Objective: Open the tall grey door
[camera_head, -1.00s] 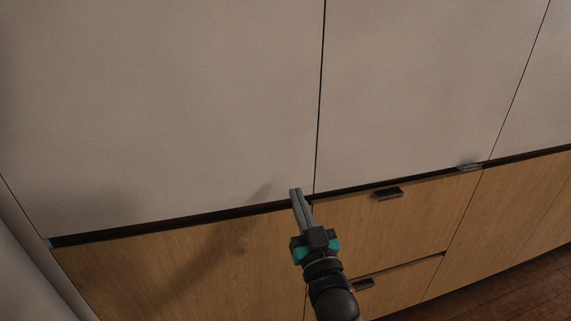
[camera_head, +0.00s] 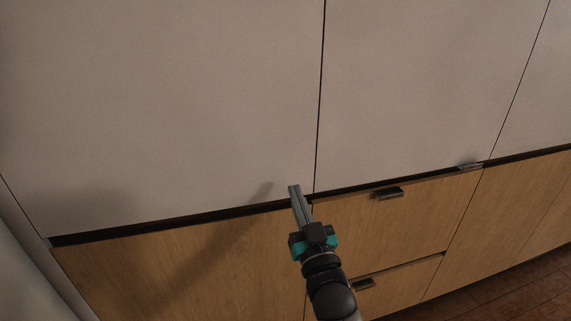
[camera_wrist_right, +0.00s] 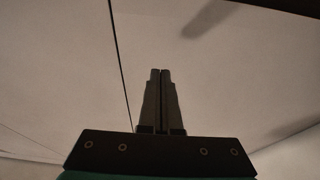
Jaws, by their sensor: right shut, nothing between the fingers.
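Tall grey doors fill the upper part of the head view: a wide left one (camera_head: 160,100) and a narrower right one (camera_head: 420,90), split by a thin dark seam. Both look closed. My right gripper (camera_head: 294,188) is shut and empty, its fingertips over the lower right corner of the left grey door, near the seam. I cannot tell whether it touches the door. In the right wrist view the shut fingers (camera_wrist_right: 160,72) point at a grey panel, with a dark seam to their left. A small handle (camera_head: 469,167) sits at the right grey door's lower right edge. My left gripper is not in view.
Below a dark gap are wooden fronts (camera_head: 190,260), with a dark handle (camera_head: 389,194) on the upper drawer and another (camera_head: 364,284) on the lower. The wooden floor (camera_head: 500,295) is clear at the lower right.

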